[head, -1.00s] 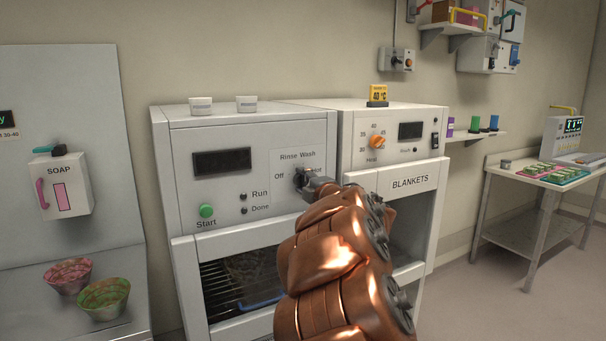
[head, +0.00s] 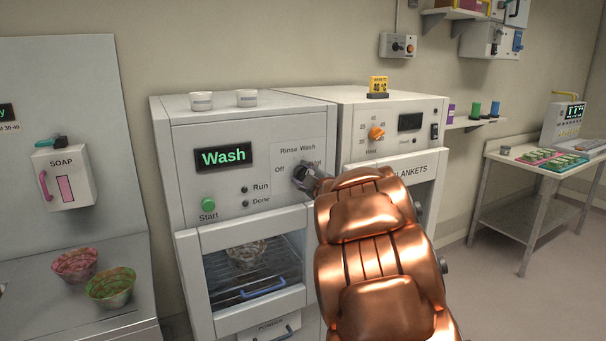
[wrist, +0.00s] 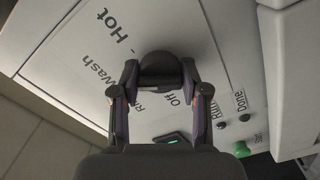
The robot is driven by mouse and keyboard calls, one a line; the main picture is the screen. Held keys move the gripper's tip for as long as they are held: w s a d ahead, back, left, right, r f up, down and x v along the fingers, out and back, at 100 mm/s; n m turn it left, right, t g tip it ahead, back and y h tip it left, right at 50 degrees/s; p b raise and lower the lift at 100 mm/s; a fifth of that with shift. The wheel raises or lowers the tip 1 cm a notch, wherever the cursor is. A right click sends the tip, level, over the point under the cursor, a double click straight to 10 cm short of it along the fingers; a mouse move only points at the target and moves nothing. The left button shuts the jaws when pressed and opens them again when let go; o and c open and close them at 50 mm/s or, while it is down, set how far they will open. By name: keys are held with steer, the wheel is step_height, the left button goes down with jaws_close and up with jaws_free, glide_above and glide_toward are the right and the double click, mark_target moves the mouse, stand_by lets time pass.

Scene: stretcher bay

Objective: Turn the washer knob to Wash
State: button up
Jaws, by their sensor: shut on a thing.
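The washer (head: 262,118) has a dark knob (wrist: 160,70) among the labels Off, Rinse, Wash and Hot. Its display (head: 223,157) is lit and reads "Wash". My gripper (head: 306,174) is at the knob in the head view. In the wrist view my gripper (wrist: 160,82) has its two fingers closed on the knob's sides. The knob's pointer is hidden by my fingers. The Run and Done lamps (head: 245,189) look dark. The green Start button (head: 208,205) is at the panel's lower left.
The blanket warmer (head: 418,113) with an orange heat knob (head: 376,133) stands close on the right. A soap dispenser (head: 64,177) and two bowls (head: 110,286) are at the left. Open floor lies at the right.

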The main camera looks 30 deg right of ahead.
steer(key=shift+f, duration=0.1)
steer(key=o, duration=1.1)
steer(key=shift+s, duration=0.1)
steer(key=s, duration=0.8)
steer(key=s+a, duration=0.1)
steer(key=s, duration=0.2)
steer(key=shift+s, duration=0.4)
